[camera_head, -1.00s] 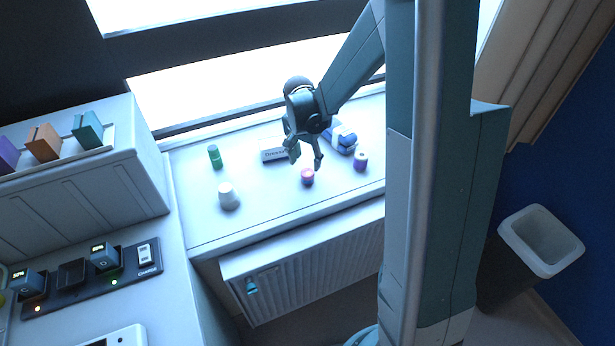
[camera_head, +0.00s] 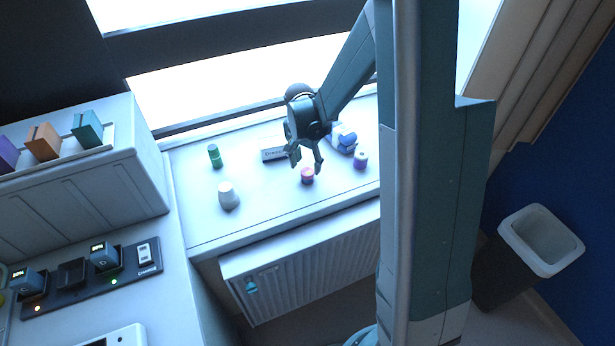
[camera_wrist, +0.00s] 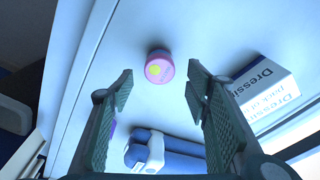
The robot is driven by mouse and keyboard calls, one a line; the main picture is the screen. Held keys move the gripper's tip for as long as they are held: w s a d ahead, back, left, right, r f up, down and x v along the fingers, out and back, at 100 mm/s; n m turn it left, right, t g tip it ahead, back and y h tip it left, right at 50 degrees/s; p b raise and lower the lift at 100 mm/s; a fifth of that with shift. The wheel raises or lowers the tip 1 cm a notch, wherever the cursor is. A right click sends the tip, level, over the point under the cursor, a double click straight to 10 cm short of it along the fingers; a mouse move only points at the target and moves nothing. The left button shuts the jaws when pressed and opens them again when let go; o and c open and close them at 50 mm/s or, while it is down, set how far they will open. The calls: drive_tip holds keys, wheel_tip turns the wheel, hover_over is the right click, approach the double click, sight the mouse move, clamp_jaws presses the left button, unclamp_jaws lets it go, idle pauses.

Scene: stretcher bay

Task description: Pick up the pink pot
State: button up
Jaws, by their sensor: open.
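The pink pot (camera_head: 307,176) stands on the white windowsill ledge (camera_head: 265,205), towards its front edge. In the wrist view the pink pot (camera_wrist: 159,67) shows its lid with a yellow spot, just beyond the fingertips and roughly between their lines. My gripper (camera_head: 305,165) is open and empty above the ledge, close behind the pot. In the wrist view my gripper (camera_wrist: 158,92) shows both fingers spread apart, with nothing between the pads. Whether a fingertip touches the pot cannot be told.
A dressings box (camera_head: 285,154), a blue and white item (camera_head: 343,139) and a purple pot (camera_head: 360,159) stand near the gripper. The ledge in front of the pot is clear.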

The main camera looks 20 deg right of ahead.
sight(307, 172)
drive_tip(key=shift+f, duration=0.1)
drive_tip(key=shift+w+d+f, duration=0.1)
drive_tip(key=shift+d+f, duration=0.05)
drive_tip(key=shift+f, duration=1.1)
drive_tip(key=shift+d+f, duration=0.1)
drive_tip(key=shift+f, duration=1.15)
drive_tip(key=shift+c, duration=0.7)
drive_tip(key=c, duration=0.8)
